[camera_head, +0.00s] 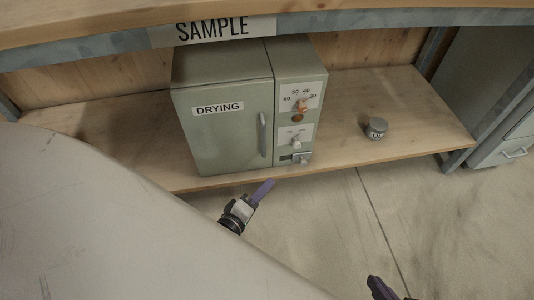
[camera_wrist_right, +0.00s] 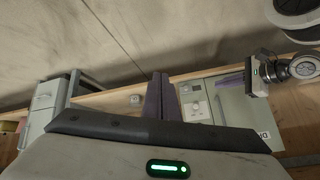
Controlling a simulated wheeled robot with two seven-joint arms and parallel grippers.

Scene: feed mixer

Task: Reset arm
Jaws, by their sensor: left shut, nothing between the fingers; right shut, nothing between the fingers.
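My left gripper (camera_head: 264,191) is shut and empty, with purple fingers. It is in front of the lower right part of the green drying cabinet, by the shelf's front edge; I cannot tell whether they touch. My right gripper (camera_head: 376,284) shows at the bottom edge of the head view, over the floor, mostly out of frame. In the right wrist view its purple fingers (camera_wrist_right: 158,95) are together with nothing between them. The left gripper also shows at the right of that view (camera_wrist_right: 249,74).
The cabinet (camera_head: 222,135), labelled DRYING, has a closed door and an orange knob (camera_head: 299,113). A small grey tin (camera_head: 376,128) stands to its right on the wooden shelf (camera_head: 420,110). A beam marked SAMPLE (camera_head: 212,30) runs above. Open floor (camera_head: 320,240) lies in front.

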